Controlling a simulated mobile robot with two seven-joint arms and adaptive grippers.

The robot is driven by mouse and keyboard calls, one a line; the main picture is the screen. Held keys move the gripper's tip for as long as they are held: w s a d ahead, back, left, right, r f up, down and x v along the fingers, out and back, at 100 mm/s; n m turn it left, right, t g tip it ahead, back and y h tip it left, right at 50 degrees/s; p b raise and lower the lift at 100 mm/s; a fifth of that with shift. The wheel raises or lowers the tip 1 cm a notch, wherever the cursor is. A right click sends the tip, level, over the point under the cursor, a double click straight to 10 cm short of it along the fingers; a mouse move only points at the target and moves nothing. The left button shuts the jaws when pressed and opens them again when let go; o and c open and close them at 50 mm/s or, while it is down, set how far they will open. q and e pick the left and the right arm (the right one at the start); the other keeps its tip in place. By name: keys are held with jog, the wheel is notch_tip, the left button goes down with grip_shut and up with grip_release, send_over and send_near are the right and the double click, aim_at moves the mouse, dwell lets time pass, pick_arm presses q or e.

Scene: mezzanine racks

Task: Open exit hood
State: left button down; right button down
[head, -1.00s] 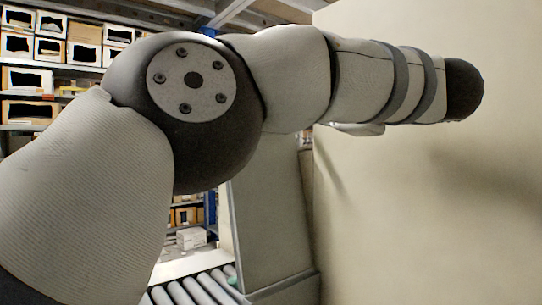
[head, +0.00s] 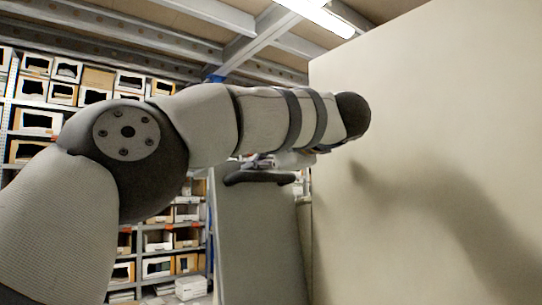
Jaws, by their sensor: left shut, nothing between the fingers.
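A tall grey-green panel (head: 255,240) stands beyond my left arm, beside a large beige surface; I cannot tell for sure which part is the exit hood. My left gripper (head: 258,164) shows small below my left forearm, in front of the panel's upper part. It is shut with nothing held. A dark curved bar (head: 258,178) lies just under it across the panel top; I cannot tell whether it belongs to the gripper or the panel, or whether anything touches. My left arm hides much of the middle. My right gripper is out of view.
The large beige surface (head: 430,130) fills the right side, close to my left arm, whose shadow falls on it. Shelves of open boxes (head: 120,85) stand at the back left. Grey beams (head: 250,45) and a lamp (head: 318,12) are overhead.

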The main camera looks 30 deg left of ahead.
pick_arm(q)
jog(key=shift+w+a, duration=0.1)
jog(key=shift+a, duration=0.05)
jog(key=shift+g+h, duration=0.4)
jog(key=shift+h, duration=0.4)
jog(key=x, duration=0.6)
jog(key=shift+w+r+b, duration=0.2)
jog(key=shift+r+b, duration=0.05)
jog(key=shift+b, duration=0.1)
jog(key=shift+a, duration=0.3)
jog(key=shift+r, duration=0.1)
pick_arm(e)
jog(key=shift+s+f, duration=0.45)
pick_arm(q)
jog(key=shift+s+r, duration=0.1)
jog(key=shift+s, duration=0.05)
